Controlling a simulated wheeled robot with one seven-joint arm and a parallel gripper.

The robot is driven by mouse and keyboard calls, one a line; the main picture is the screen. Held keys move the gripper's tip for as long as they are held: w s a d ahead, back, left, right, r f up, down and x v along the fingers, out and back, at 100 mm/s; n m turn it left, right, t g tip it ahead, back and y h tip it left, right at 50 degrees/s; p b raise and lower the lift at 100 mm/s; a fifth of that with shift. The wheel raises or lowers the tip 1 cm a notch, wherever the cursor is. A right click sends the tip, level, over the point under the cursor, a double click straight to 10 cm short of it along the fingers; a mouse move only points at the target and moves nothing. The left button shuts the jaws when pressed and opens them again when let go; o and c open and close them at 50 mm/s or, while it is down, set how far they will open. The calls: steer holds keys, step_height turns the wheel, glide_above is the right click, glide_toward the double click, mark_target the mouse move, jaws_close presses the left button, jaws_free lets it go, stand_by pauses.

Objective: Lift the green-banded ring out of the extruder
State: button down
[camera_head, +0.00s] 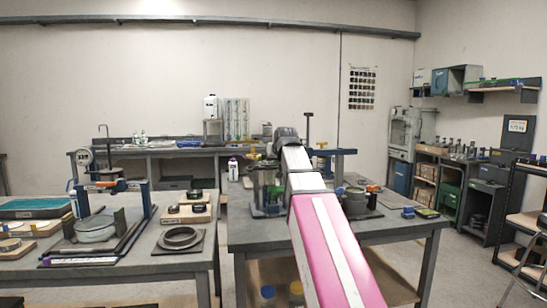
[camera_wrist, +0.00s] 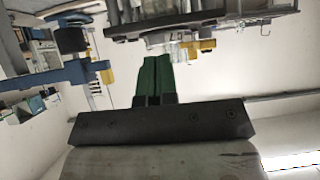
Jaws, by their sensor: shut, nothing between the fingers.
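My gripper (camera_wrist: 154,62) shows in the wrist view as two green fingers pressed together, with nothing between them. In the head view my pink and white arm reaches over the middle table, and the fingers cannot be made out there. A fixture with upright posts (camera_head: 266,192) stands on that table just left of my arm and may be the extruder. In the wrist view a dark round plate with a cylinder-like part (camera_wrist: 205,22) lies beyond the fingertips, apart from them as far as I can tell. I cannot make out a green-banded ring for certain.
A blue bar with a dark knob (camera_wrist: 70,40) is at the left in the wrist view. On the middle table a blue-topped stand (camera_head: 335,153) is right of my arm. A left table holds a dark ring on a plate (camera_head: 180,238) and a round pot (camera_head: 95,229).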

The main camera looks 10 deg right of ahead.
mark_target(272, 167)
steer(key=w, duration=1.1)
steer(key=shift+w+a+r, duration=0.1)
steer(key=shift+a, duration=0.15)
steer(key=shift+w+f, duration=0.2)
steer(key=shift+f, duration=0.1)
steer(key=shift+s+f, duration=0.1)
steer(key=shift+f, duration=0.5)
steer(key=shift+s, duration=0.1)
steer(key=s, duration=0.3)
steer(key=shift+s, duration=0.4)
steer(key=shift+s+d, duration=0.1)
steer(key=shift+s, duration=0.25)
